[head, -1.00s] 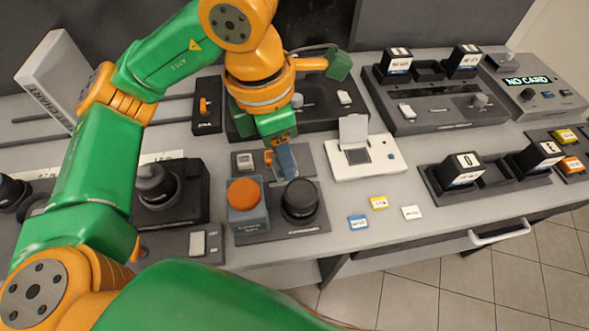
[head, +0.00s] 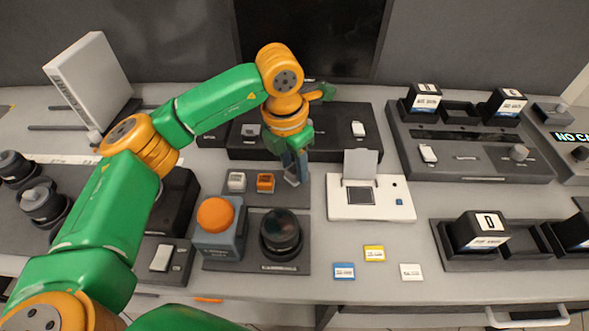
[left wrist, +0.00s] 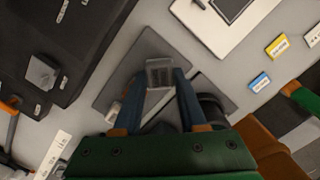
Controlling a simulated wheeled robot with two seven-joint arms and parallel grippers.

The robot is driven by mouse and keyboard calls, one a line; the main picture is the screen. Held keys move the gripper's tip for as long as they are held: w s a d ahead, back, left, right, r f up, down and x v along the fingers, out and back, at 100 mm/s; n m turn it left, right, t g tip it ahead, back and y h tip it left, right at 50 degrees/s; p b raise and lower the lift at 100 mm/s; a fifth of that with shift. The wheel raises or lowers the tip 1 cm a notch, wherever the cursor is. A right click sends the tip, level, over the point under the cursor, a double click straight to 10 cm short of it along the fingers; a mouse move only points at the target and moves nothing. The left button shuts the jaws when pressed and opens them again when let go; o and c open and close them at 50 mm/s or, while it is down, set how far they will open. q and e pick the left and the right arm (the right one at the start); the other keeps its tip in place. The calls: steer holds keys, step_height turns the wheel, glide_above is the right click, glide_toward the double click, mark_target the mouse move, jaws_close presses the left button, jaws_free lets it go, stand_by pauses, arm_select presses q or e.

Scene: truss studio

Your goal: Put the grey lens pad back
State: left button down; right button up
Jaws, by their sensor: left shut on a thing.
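My left gripper (head: 293,178) is shut on a small grey pad, which shows between the fingertips in the left wrist view (left wrist: 159,72). The gripper points down over the right end of a dark flat tray (head: 245,200). I cannot tell whether the pad touches the tray. On the tray, left of the gripper, are a pale grey-white block (head: 236,182) and an orange block (head: 265,183). A round dark lens (head: 281,234) stands in front of the tray; the left wrist view shows it partly behind the right finger. My right gripper is not in view.
A grey box with an orange dome (head: 217,222) stands left of the lens. A white device with a raised flap (head: 370,203) is right of the gripper. Blue (head: 344,271), yellow (head: 374,254) and white (head: 411,272) cards lie in front. The bench between lens and cards is clear.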

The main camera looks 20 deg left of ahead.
mark_target(293, 169)
arm_select(q)
step_height(293, 169, down, 4)
steer(key=shift+w+a+r+p, duration=0.15)
steer(key=shift+p, duration=0.6)
steer(key=shift+f+b, duration=0.3)
steer(key=shift+b, duration=0.05)
steer(key=shift+c, duration=2.3)
jaws_free()
steer(key=shift+r, duration=0.15)
steer(key=shift+r, duration=0.4)
steer(key=r, duration=0.3)
steer(key=s+r+b, duration=0.1)
steer(key=r, duration=0.7)
steer(key=shift+s+a+r+b, duration=0.15)
steer(key=shift+a+r+b, duration=0.1)
steer(key=shift+a+b, duration=0.05)
